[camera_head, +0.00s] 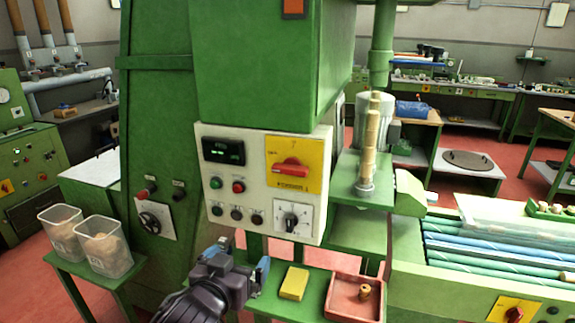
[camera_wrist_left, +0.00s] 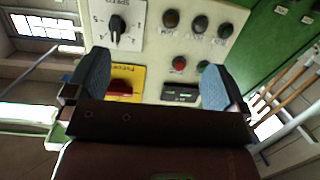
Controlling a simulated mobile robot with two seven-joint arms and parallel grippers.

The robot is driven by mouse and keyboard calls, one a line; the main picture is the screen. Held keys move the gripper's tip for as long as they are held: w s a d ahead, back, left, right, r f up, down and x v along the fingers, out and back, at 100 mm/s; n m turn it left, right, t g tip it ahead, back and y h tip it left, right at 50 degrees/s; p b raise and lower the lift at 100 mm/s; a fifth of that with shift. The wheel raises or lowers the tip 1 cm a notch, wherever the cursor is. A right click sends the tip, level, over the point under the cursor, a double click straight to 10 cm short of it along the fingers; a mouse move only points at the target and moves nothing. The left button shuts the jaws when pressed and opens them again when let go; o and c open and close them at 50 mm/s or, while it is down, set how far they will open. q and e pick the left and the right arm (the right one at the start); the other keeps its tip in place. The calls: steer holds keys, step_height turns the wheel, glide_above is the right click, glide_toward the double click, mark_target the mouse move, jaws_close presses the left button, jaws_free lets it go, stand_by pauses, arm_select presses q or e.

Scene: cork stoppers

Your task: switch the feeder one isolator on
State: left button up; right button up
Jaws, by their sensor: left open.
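The isolator is a red rotary handle (camera_head: 291,167) on a yellow plate (camera_head: 310,152), at the upper right of a cream control panel (camera_head: 262,150) on the green machine. The handle lies roughly level in the head view. In the left wrist view, which is upside down, the red handle (camera_wrist_left: 120,89) shows beside the left-hand finger; the plate's lettering is too small to read surely. My left gripper (camera_head: 244,262) is open and empty, below and in front of the panel, apart from it. Its two blue-grey fingers (camera_wrist_left: 152,84) frame the panel. My right gripper is out of view.
The panel also carries a display (camera_head: 223,150), several push buttons and a speed dial (camera_head: 291,217). Other yellow-plated switches sit at lower right (camera_head: 514,311) and far left (camera_head: 6,188).

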arm_select(q)
steer(key=t+h, duration=0.1)
steer(key=t, duration=0.1)
glide_toward(288, 171)
steer(key=shift+m, duration=0.3)
steer(key=p+x, duration=0.2)
steer(key=x, duration=0.9)
steer(key=shift+s+p, duration=0.1)
steer(key=shift+p, duration=0.3)
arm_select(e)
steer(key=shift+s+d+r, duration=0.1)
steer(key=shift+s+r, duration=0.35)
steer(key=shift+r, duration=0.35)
arm_select(q)
steer(key=c, duration=0.9)
